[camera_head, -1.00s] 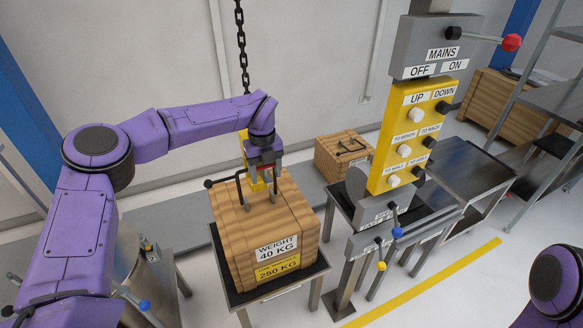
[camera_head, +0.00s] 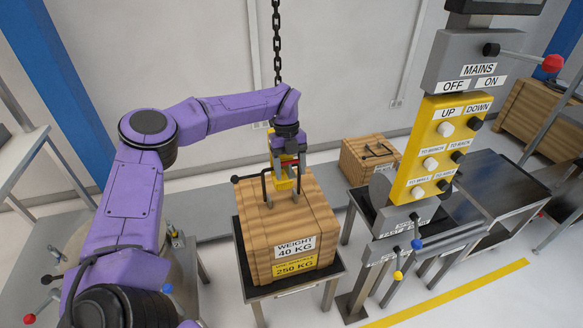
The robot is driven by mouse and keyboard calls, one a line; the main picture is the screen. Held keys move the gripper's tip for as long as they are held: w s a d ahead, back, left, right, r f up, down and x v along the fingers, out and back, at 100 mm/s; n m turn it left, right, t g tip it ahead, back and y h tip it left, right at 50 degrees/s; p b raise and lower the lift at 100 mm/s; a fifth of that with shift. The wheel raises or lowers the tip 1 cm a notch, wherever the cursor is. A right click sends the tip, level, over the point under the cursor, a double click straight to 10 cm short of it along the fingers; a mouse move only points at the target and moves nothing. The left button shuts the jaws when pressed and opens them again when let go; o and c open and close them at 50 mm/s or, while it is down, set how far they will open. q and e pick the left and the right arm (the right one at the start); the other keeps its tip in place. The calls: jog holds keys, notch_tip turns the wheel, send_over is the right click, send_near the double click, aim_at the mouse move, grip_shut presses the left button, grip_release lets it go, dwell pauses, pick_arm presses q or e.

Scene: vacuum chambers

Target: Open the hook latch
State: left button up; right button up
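The yellow hook (camera_head: 283,181) hangs on a black chain (camera_head: 276,45) just above the wooden weight crate (camera_head: 290,240), which is labelled 40 kg. A dark bar handle (camera_head: 250,178) on the crate's top rises around the hook; whether the hook bears on it is unclear. My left gripper (camera_head: 287,160) is at the top of the hook, pointing down. It hides the hook's upper part and the latch. Its fingers are too small and covered to tell whether they are open or shut. My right gripper is out of view.
A yellow control panel (camera_head: 433,150) with several knobs stands right of the crate, under a grey mains box (camera_head: 470,60) with a red-tipped lever. The crate rests on a dark-topped stand (camera_head: 295,288). A smaller crate (camera_head: 368,157) is behind. Floor is clear at lower right.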

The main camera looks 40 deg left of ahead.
aim_at(287, 168)
pick_arm(q)
jog(key=o, duration=0.4)
jog(key=shift+c, duration=0.2)
jog(key=shift+w+r, duration=0.1)
jog(key=shift+r, duration=0.1)
jog(key=b+v, duration=0.2)
jog(key=v, duration=0.8)
jog(key=shift+a, duration=0.1)
